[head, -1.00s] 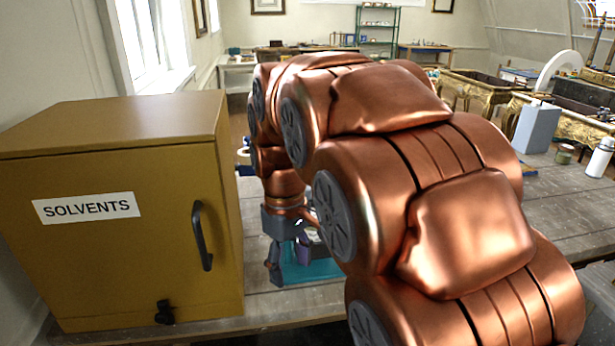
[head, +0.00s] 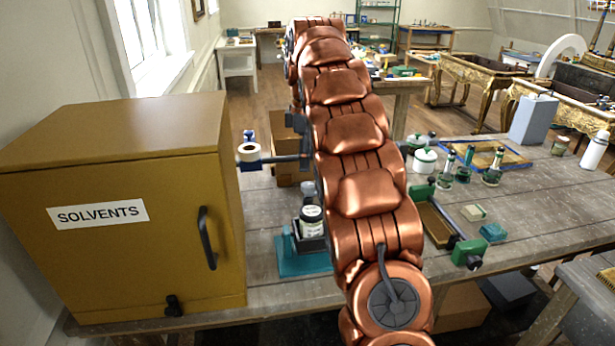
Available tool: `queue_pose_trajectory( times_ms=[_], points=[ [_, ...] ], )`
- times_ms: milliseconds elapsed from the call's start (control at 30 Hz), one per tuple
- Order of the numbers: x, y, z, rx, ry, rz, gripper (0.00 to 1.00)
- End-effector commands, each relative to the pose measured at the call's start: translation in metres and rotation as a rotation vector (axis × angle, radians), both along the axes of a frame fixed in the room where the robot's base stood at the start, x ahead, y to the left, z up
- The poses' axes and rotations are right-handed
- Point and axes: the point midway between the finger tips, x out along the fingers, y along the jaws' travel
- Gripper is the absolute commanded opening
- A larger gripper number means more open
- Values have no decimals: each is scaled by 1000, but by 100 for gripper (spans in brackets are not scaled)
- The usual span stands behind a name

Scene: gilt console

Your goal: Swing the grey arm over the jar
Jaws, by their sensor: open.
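The jar (head: 311,218), white-labelled with a dark lid, stands upright in a dark holder on a teal base (head: 290,266), left of my arm. A dark grey bar (head: 283,159), which looks like the grey arm, sticks out leftward from behind my arm, beyond the jar. It does not appear to be over the jar. Its right end is hidden by my copper arm, so I cannot see what it joins. My gripper is not visible; my arm stretches away toward the back and hides its own end.
A yellow solvents cabinet (head: 125,250) stands at left. A blue holder with a white roll (head: 248,153) and a cardboard box (head: 284,148) are behind the jar. Right of my arm are a green-ended clamp (head: 466,254), white pots (head: 425,160) and several small bottles (head: 492,168).

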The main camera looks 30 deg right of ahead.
Motion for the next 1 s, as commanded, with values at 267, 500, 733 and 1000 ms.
queue_pose_trajectory(
  times_ms=[267, 500, 733, 1000],
  points=[
    [4, -6, -3, 2, -3, 27, 61],
    [4, -6, -19, 3, 0, 26, 61],
    [4, -5, -37, 2, 1, 26, 61],
    [3, -5, -61, 3, 2, 25, 61]
  ],
)
